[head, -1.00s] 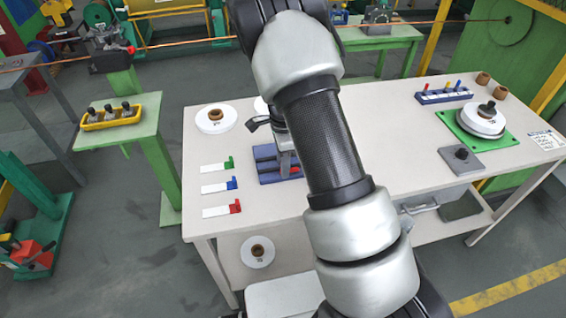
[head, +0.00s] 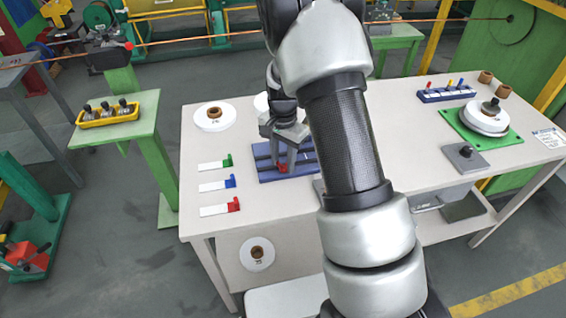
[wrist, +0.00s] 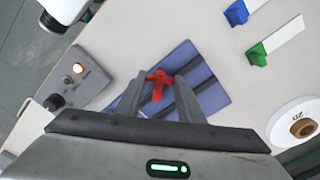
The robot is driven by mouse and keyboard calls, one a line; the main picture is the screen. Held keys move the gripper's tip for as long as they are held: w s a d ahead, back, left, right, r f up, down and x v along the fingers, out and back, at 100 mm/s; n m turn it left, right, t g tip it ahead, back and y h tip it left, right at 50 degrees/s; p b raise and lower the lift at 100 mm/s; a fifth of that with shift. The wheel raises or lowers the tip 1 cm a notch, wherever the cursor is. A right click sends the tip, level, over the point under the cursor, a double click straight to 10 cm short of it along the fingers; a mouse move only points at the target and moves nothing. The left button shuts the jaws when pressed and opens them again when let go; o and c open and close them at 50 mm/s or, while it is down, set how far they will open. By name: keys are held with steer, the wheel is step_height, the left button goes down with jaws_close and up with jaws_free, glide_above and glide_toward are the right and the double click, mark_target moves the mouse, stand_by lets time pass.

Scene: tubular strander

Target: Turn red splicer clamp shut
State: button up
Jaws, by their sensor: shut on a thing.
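The red splicer clamp (wrist: 158,82) sits on the blue splicer block (wrist: 209,97) and shows between the two fingertips in the wrist view. My gripper (wrist: 159,90) is shut on the red clamp. In the head view my gripper (head: 283,168) points down over the blue block (head: 265,174), with the red clamp (head: 282,168) small at its fingertips. The clamp's lower part is partly hidden by the fingers. I cannot tell from these frames how far the clamp is turned.
Tagged green (head: 227,160), blue (head: 231,182) and red (head: 235,204) pieces lie left of the block. A white spool (head: 214,117) stands behind them. A green plate (head: 452,122) carries a spool at right.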

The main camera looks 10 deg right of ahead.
mark_target(283, 164)
steer(key=n+b, duration=0.1)
steer(key=n, duration=0.3)
steer(key=shift+n, duration=0.3)
steer(key=shift+n+b, duration=0.5)
steer(key=shift+n, duration=1.3)
steer(key=o, duration=1.1)
steer(key=shift+c, duration=0.2)
steer(key=shift+r, duration=0.1)
step_height(283, 164, up, 17)
steer(key=p, duration=0.1)
steer(key=shift+r, duration=0.15)
